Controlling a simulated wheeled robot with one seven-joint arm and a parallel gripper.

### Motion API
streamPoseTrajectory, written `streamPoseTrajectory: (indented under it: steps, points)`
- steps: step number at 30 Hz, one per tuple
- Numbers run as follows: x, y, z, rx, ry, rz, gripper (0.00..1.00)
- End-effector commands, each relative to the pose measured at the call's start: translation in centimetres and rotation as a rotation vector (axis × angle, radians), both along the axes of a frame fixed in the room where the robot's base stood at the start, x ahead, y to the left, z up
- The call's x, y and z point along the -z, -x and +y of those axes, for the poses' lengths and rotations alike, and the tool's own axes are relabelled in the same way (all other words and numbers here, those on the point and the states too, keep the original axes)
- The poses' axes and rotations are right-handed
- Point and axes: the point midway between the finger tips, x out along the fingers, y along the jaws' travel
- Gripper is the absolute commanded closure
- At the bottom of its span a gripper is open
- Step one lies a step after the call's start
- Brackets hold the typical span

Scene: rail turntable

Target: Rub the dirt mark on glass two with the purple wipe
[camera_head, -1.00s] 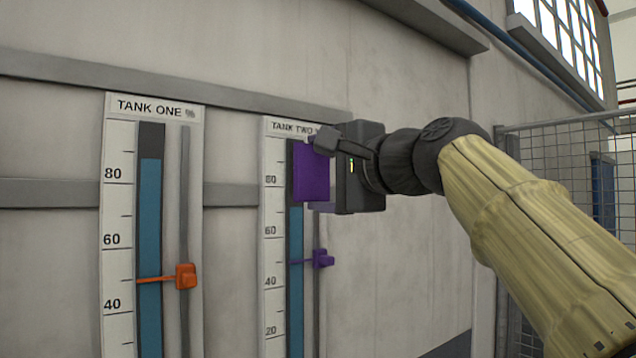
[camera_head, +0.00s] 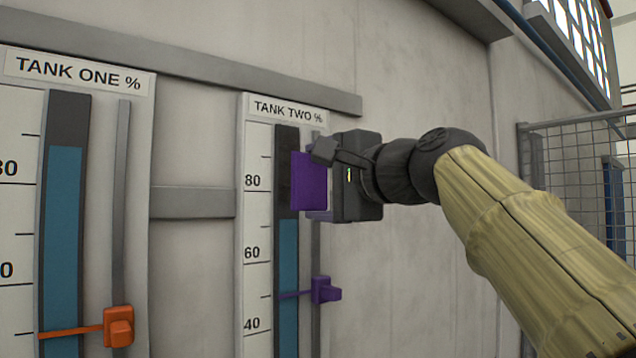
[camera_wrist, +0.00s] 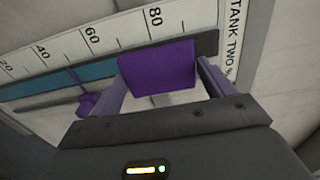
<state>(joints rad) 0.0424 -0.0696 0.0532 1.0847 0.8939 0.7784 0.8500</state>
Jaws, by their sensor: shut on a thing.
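My gripper (camera_head: 325,180) is shut on the purple wipe (camera_head: 308,181), a flat purple pad held upright in front of the upper part of the tank two gauge. The wipe also shows between the fingers in the wrist view (camera_wrist: 157,72). The wipe covers part of the tube's upper right side. I cannot tell whether it touches the glass. No dirt mark shows; the wipe or gripper may hide it.
A purple pointer (camera_head: 325,290) on a slider stands out below the gripper on the tank two gauge. The tank one gauge (camera_head: 65,200) with an orange pointer (camera_head: 118,327) is at the left. A wire mesh fence (camera_head: 575,160) stands at the right.

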Motion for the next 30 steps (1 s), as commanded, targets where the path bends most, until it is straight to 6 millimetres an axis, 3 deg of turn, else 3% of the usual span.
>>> streamPoseTrajectory:
  steps: [14, 30]
  points:
    - [-0.1, -0.2, 0.7, -0.01, 0.001, 0.001, 0.37]
    - [-0.1, -4.2, 3.0, -0.005, 0.001, 0.002, 0.37]
